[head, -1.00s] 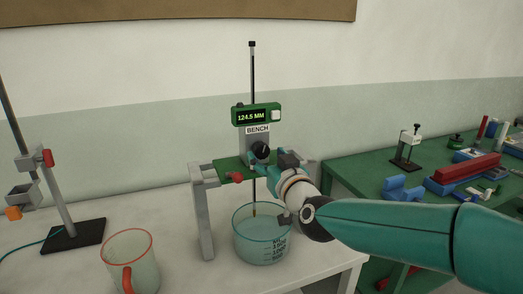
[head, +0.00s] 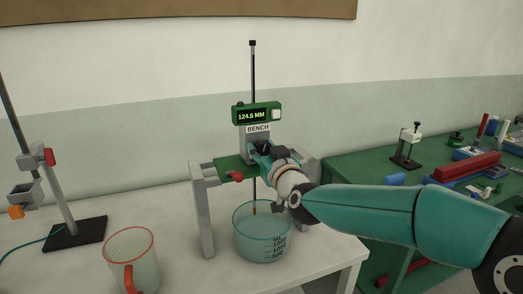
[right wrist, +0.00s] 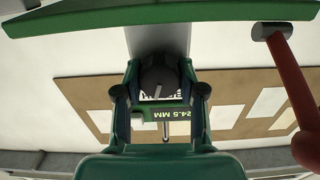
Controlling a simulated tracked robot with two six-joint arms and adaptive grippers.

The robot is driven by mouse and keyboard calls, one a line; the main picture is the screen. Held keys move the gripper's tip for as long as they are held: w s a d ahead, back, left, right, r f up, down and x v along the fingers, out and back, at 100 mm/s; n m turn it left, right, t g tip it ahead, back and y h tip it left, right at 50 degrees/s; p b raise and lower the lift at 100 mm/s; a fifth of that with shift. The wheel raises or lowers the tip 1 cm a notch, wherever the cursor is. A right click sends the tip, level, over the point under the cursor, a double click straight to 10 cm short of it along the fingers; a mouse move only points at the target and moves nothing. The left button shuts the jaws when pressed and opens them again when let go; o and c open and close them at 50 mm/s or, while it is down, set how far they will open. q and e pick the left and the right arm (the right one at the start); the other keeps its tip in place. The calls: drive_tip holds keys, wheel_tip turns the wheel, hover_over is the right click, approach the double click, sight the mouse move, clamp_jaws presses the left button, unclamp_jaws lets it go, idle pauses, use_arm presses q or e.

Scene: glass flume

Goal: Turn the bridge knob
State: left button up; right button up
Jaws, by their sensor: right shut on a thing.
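The bridge instrument stands over a glass beaker (head: 262,240) on the white bench. Its green display (head: 250,114) reads 124.5 MM, above a grey column labelled BENCH. The dark bridge knob (right wrist: 158,80) sits between the two fingers of my right gripper (right wrist: 158,98) in the right wrist view, with a pale mark line on its face. In the head view my right gripper (head: 264,151) is shut on the knob and largely covers it. A thin rod runs down from the column into the beaker. My left gripper is not in view.
A red clamp screw (head: 235,176) projects from the green bridge plate (head: 226,164), left of the gripper. A red-rimmed mug (head: 131,262) stands at front left, and a clamp stand (head: 72,232) further left. The green bench (head: 350,172) at right holds several tools and blocks.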

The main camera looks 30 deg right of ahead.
drive_tip(key=shift+f+b, duration=0.15)
drive_tip(key=shift+b, duration=0.25)
drive_tip(key=m+b, duration=0.2)
drive_tip(key=shift+f+m, duration=0.1)
drive_tip(key=shift+m, duration=0.2)
drive_tip(key=shift+m+b, duration=0.7)
drive_tip(key=shift+m, duration=0.3)
drive_tip(key=shift+r, duration=0.25)
drive_tip(key=shift+d, duration=0.1)
drive_tip(key=o, duration=1.1)
drive_tip(key=shift+o, duration=0.2)
drive_tip(key=shift+s, duration=0.15)
drive_tip(key=v, duration=1.1)
drive_tip(key=shift+s, duration=0.35)
drive_tip(key=shift+f, duration=0.1)
